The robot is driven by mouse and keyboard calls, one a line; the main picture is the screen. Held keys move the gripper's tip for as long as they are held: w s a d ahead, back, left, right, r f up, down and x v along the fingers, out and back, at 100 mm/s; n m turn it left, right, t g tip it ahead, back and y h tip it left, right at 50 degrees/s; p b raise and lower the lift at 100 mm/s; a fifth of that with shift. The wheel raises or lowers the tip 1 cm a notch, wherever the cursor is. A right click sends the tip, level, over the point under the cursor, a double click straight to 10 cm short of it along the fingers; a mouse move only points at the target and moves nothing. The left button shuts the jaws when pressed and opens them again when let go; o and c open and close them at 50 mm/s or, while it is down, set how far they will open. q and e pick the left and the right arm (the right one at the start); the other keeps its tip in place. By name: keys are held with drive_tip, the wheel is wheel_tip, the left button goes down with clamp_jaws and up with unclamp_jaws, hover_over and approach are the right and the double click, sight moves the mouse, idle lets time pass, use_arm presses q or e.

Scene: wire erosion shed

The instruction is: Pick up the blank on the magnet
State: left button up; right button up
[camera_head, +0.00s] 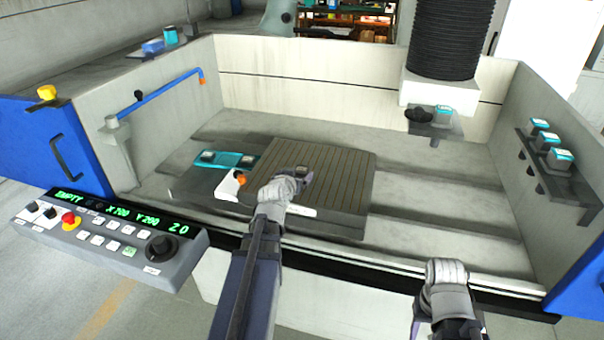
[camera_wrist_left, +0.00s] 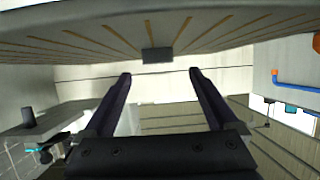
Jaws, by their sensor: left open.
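The magnet (camera_head: 340,170) is a brown striped plate in the middle of the machine tank. In the left wrist view its striped face (camera_wrist_left: 225,35) fills the top. The blank (camera_wrist_left: 157,55) is a small dark grey block on that face, seen beyond and between my fingertips. In the head view the blank (camera_head: 302,169) shows just past my left gripper (camera_head: 303,179), which partly covers that area. My left gripper (camera_wrist_left: 160,74) is open, with nothing between its fingers. My right wrist shows at the lower right of the head view; its fingers are not visible.
A teal fixture (camera_head: 230,160) stands left of the magnet. A control panel (camera_head: 110,235) is at the front left. A black bellows head (camera_head: 450,35) hangs over the tank. Several teal-topped parts sit on the right wall rack (camera_head: 550,170). The tank floor right of the magnet is clear.

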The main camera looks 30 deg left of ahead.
sight(301, 170)
use_arm(q)
drive_tip(key=shift+b+x, duration=1)
drive_tip(key=shift+x, duration=1.8)
drive_tip(key=shift+d, duration=0.15)
drive_tip(key=shift+s, duration=0.1)
clamp_jaws()
